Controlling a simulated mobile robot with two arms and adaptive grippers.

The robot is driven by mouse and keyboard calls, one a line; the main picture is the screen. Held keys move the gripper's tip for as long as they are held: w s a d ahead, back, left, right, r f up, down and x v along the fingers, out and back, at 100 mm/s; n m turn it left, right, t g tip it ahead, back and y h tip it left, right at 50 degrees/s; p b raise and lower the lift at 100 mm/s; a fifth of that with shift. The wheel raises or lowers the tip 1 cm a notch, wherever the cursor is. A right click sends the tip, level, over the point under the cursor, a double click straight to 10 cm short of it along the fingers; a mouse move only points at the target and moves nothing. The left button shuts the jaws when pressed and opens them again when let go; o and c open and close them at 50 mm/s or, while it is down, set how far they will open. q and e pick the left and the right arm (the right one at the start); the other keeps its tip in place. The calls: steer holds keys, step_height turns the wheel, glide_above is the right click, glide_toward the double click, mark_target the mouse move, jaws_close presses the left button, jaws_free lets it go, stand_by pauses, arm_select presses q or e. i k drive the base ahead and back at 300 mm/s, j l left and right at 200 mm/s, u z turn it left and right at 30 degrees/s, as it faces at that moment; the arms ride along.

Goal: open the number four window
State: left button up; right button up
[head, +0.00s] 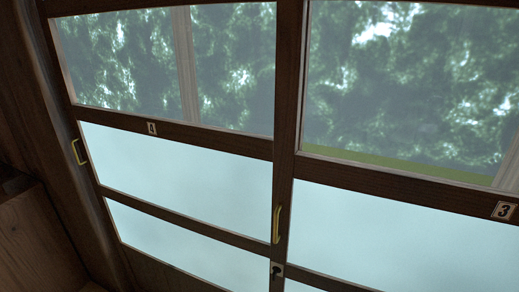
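The number four window (208,140) fills the left and middle of the head view, with a dark wood frame, clear upper glass and frosted lower panes. Its small label "4" (152,129) is on the crossbar. A brass handle (79,152) is on its left stile, and another brass handle (277,224) is on the stile at its right side. A keyhole plate (277,270) sits below that second handle. The window appears shut, its right side meeting the neighbouring window's frame. Neither of my grippers is in view.
The number three window (400,191), with a "3" label (503,211), stands to the right. A dark wooden post (62,130) borders the left side. A brown wooden surface (38,245) is at lower left. Green trees show through the upper glass.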

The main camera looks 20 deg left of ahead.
mark_target(186, 206)
steer(key=u, duration=1.3)
